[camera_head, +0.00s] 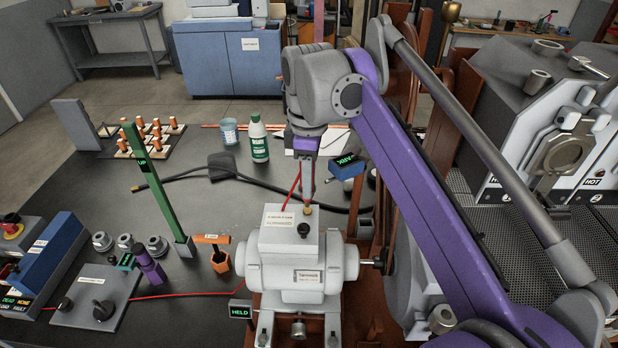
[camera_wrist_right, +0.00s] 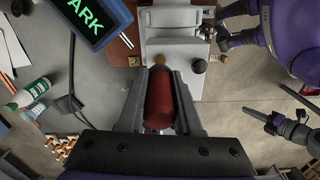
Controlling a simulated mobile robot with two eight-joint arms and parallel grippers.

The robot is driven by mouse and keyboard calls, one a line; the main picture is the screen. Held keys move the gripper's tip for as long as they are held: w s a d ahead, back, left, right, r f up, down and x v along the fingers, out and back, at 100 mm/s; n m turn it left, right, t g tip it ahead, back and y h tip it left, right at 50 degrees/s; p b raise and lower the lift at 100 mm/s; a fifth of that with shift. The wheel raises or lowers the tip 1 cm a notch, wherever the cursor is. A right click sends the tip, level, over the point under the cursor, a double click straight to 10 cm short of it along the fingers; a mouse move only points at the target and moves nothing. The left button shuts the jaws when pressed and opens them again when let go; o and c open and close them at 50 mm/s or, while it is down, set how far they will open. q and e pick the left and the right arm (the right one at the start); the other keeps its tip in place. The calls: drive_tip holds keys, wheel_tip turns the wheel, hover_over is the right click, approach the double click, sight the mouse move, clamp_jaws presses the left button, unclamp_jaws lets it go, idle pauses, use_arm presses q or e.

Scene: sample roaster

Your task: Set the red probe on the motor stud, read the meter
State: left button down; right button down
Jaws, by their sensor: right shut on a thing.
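My right gripper (camera_head: 307,196) points down over the motor's grey terminal box (camera_head: 280,238). It is shut on the red probe (camera_wrist_right: 159,102), which lies between the fingers in the wrist view. A brass piece (camera_wrist_right: 158,69) shows at the probe's end; a brass piece (camera_head: 308,210) also stands on the box just below the fingers. I cannot tell whether tip and stud touch. The grey motor (camera_head: 305,267) sits in front of me. A grey panel with dark knobs (camera_head: 88,313), possibly the meter, lies at left by a red lead; no reading is legible. A purple-and-black arm, apparently my left, shows in the wrist view.
A sign reading HELD (camera_head: 240,310) stands left of the motor. A green post (camera_head: 158,190) marked UP leans upright at left.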

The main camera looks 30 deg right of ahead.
use_arm(q)
drive_tip(key=shift+f, duration=0.15)
use_arm(e)
drive_tip(key=shift+f, duration=0.25)
use_arm(q)
drive_tip(key=shift+s+f, duration=0.1)
drive_tip(key=shift+f, duration=0.05)
use_arm(e)
drive_tip(key=shift+f, duration=0.35)
drive_tip(key=shift+r, duration=0.15)
idle(0.4)
